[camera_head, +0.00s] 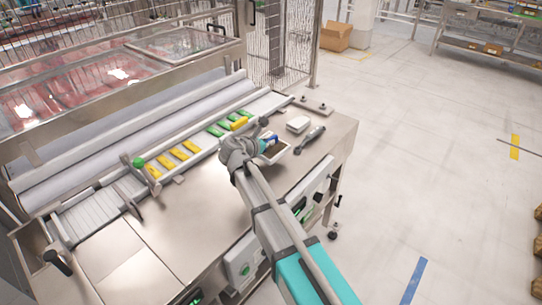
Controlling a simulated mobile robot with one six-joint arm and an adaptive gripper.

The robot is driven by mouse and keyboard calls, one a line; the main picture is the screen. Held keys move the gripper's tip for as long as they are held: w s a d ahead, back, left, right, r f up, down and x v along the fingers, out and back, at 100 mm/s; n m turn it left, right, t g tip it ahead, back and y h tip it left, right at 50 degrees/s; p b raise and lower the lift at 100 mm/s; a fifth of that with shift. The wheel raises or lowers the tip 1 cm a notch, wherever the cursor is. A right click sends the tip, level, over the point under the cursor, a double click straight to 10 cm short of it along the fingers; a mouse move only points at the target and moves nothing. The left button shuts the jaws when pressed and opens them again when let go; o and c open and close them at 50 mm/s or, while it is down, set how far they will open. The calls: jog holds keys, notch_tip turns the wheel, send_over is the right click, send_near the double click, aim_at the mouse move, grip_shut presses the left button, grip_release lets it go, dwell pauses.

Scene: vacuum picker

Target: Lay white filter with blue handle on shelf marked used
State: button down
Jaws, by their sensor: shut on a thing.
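My gripper (265,144) is over the right part of the steel table, partly hidden by my own wrist. It is shut on a small blue part, the blue handle (271,141). A white-rimmed piece with a brownish middle (284,154) shows just below and right of the handle and looks like the filter. I cannot tell whether it touches the table. No shelf with a readable "used" mark shows.
A white block (298,124) and a dark grey tool (309,139) lie right of my gripper on the steel table (165,228). Yellow and green packs (181,153) lie along the conveyor behind. A shelf rack (490,35) stands far right. Open floor lies right of the table.

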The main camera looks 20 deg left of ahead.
aim_at(268, 151)
jog(key=shift+w+d+f, duration=0.1)
jog(key=shift+d+f, duration=0.05)
jog(key=shift+f, duration=0.1)
jog(key=shift+w+d+f+b, duration=0.15)
jog(key=shift+d+f+b, duration=0.1)
jog(key=shift+f+b, duration=0.25)
jog(key=shift+w+f+b, duration=0.1)
jog(key=shift+f+b, duration=0.2)
jog(key=shift+b, duration=0.1)
jog(key=shift+f+b, duration=1.15)
jog(key=c, duration=0.7)
grip_release()
